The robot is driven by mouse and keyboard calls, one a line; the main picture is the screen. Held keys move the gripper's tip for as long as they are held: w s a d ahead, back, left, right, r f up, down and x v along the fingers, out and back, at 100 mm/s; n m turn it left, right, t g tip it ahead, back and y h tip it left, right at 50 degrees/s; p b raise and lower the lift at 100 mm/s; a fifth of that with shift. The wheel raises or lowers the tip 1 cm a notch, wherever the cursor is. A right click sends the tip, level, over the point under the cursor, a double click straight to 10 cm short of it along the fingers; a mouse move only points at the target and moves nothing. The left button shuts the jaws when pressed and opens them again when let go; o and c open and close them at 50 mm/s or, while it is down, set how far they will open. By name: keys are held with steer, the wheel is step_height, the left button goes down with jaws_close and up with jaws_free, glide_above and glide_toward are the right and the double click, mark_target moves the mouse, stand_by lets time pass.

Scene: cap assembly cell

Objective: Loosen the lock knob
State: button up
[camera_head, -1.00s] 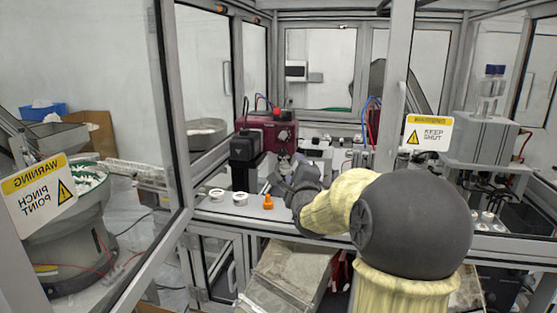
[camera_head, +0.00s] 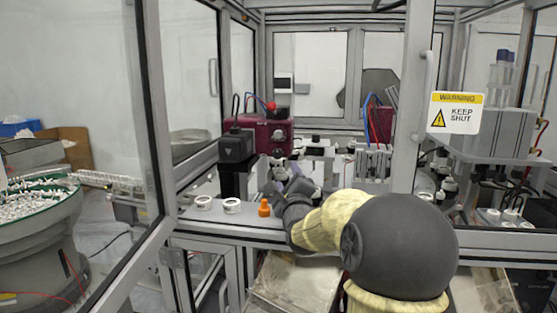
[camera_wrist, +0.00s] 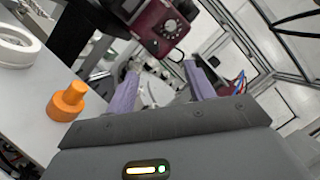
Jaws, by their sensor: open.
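My gripper (camera_head: 282,172) reaches in over the front ledge of the cell, its fingers partly hidden by my wrist in the head view. In the wrist view my gripper (camera_wrist: 163,85) has two purple fingers, apart, with nothing clearly held between them. A dark red machine (camera_head: 271,133) stands beyond it. I cannot tell which of these is the lock knob.
Two white rings (camera_head: 232,206) lie on the ledge (camera_head: 190,213) left of the orange piece. A black block on a post (camera_head: 236,147) stands behind them. A feeder bowl (camera_head: 35,205) is outside, left.

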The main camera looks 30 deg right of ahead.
mark_target(277, 154)
steer(key=f+p+x, duration=0.1)
steer(key=x, duration=0.4)
steer(key=p+x, duration=0.2)
steer(key=x, duration=0.4)
steer(key=f+p+x, duration=0.1)
steer(key=p+x, duration=0.1)
steer(key=x, duration=0.4)
steer(key=shift+w+f, duration=0.25)
steer(key=shift+f, duration=0.05)
steer(key=shift+d, duration=0.1)
steer(key=c, duration=1)
